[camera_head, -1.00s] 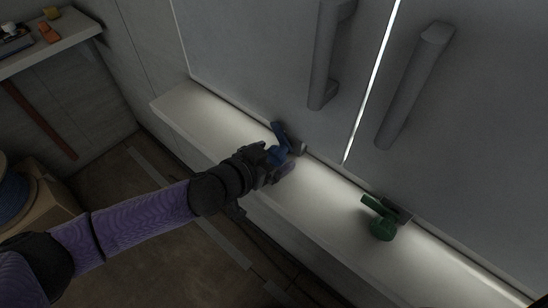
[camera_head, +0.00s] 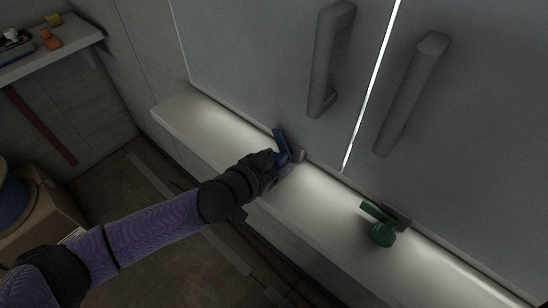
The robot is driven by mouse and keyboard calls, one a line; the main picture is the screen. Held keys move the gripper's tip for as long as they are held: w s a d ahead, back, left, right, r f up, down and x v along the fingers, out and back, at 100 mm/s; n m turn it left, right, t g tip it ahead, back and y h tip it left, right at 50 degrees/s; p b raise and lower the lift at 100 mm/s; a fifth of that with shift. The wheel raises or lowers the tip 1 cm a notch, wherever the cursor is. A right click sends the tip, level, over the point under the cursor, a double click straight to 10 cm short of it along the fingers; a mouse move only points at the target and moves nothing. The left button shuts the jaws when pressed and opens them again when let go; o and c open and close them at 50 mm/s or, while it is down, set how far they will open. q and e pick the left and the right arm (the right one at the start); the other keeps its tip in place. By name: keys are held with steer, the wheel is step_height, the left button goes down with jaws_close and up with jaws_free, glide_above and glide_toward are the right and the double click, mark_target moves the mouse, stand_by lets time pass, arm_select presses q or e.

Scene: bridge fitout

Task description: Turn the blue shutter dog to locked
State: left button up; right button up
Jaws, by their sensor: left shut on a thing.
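The blue shutter dog (camera_head: 281,141) sits on the pale ledge at the foot of the left grey shutter door (camera_head: 260,60). Its blue lever points up and a little left, and a grey bracket (camera_head: 298,154) is beside it. My left gripper (camera_head: 279,164) is shut on the lower part of the blue dog, whose knob is mostly hidden by the fingers. My right gripper is not in view.
A green dog (camera_head: 380,229) stands on the same ledge (camera_head: 320,205) to the right. Two long grey handles (camera_head: 328,60) (camera_head: 411,95) stick out from the doors above. A shelf (camera_head: 60,48) with small items is at the upper left.

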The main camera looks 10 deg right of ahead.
arm_select(q)
steer(key=shift+s+r+m, duration=0.1)
steer(key=shift+m, duration=0.4)
steer(key=shift+m+t+y, duration=0.4)
steer(key=shift+m+t, duration=0.1)
steer(key=o, duration=1.3)
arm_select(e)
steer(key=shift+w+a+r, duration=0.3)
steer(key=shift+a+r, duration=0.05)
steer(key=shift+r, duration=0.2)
arm_select(q)
steer(key=shift+p, duration=0.3)
steer(key=p+v, duration=0.3)
steer(key=v, duration=0.6)
steer(key=shift+s+a, duration=0.3)
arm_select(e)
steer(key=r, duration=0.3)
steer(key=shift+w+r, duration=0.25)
